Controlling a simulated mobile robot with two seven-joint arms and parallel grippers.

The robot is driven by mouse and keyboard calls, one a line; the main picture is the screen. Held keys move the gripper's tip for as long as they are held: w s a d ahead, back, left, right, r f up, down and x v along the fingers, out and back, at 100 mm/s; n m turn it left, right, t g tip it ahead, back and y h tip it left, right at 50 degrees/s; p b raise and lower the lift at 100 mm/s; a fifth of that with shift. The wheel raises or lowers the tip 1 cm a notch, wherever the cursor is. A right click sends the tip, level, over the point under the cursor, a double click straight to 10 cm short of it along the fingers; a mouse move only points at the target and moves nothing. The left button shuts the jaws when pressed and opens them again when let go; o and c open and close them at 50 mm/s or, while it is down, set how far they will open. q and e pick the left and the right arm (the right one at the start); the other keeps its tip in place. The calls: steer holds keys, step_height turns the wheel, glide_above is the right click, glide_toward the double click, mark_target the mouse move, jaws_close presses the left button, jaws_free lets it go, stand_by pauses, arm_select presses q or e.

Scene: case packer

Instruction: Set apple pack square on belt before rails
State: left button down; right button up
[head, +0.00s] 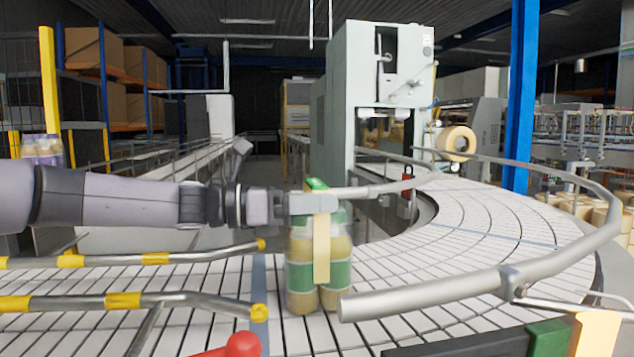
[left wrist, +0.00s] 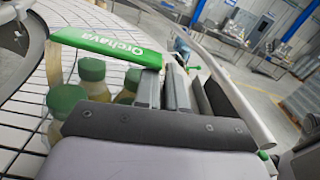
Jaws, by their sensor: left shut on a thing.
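The apple pack (head: 302,273) is a cluster of bottles with pale yellow-green contents, green labels and green caps. The pack looks upright over the white slat belt (head: 205,290), in the gap between the yellow-banded rails and the curved grey rails. It looks a little turned; I cannot tell if its base touches the belt. The left wrist view shows its green top strip (left wrist: 108,46) marked "Orchava" and several caps beside my gripper (left wrist: 168,92). My right gripper is not in view.
Two yellow-banded rails (head: 150,258) end left of the pack. A near grey rail (head: 430,292) begins close at its right, and a far grey rail (head: 385,188) runs behind. The belt curves right, clear. A red knob (head: 242,345) stands at the front edge.

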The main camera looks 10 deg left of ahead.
arm_select(q)
steer(key=shift+s+r, duration=0.1)
steer(key=shift+r, duration=0.05)
steer(key=c, duration=1.2)
jaws_free()
steer(key=shift+f, duration=0.3)
steer(key=shift+r, duration=0.25)
steer(key=b+v, duration=0.2)
steer(key=v, duration=1)
steer(key=shift+f, duration=0.15)
